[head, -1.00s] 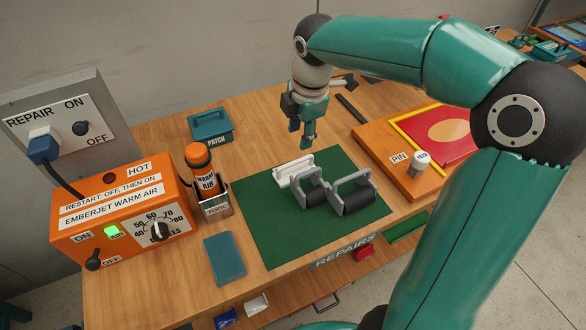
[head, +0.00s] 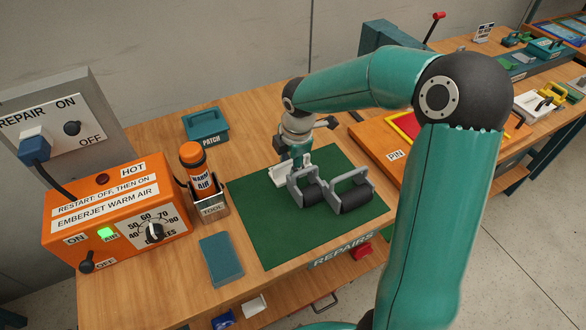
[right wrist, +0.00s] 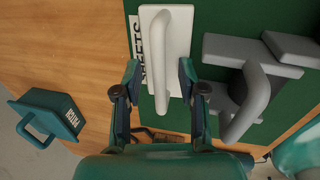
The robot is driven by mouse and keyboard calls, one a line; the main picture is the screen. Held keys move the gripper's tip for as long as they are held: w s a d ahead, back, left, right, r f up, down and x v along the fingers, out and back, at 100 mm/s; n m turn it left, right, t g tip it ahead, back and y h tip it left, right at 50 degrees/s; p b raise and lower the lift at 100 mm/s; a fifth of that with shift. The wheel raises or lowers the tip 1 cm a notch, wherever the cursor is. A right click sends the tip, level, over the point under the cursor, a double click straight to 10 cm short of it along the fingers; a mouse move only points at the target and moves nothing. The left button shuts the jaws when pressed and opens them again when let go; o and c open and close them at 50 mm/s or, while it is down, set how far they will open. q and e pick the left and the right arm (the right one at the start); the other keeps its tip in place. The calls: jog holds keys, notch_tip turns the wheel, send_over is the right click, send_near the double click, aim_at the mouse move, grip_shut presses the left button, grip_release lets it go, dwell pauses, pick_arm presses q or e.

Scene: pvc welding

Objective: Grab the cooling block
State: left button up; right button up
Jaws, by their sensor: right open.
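The cooling block appears to be the white block with a white bar handle; it sits at the back edge of the green mat in the head view (head: 279,174). In the right wrist view the white block (right wrist: 178,22) lies between my fingers, its handle running lengthwise between them. My right gripper (head: 300,158) is low over the block and hides part of it. In the right wrist view the right gripper (right wrist: 158,78) is open, one finger on each side of the handle, not closed on it. My left gripper is not in view.
Two grey-handled black rollers (head: 354,197) stand close beside the block on the green mat (head: 270,235). A teal PATCH box (head: 205,124), the warm air tool (head: 200,170) in its holder, and the orange warm air unit (head: 120,215) are to the left. Bare table lies behind the mat.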

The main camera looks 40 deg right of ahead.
grip_shut()
jog(key=shift+r, duration=0.15)
dwell(0.5)
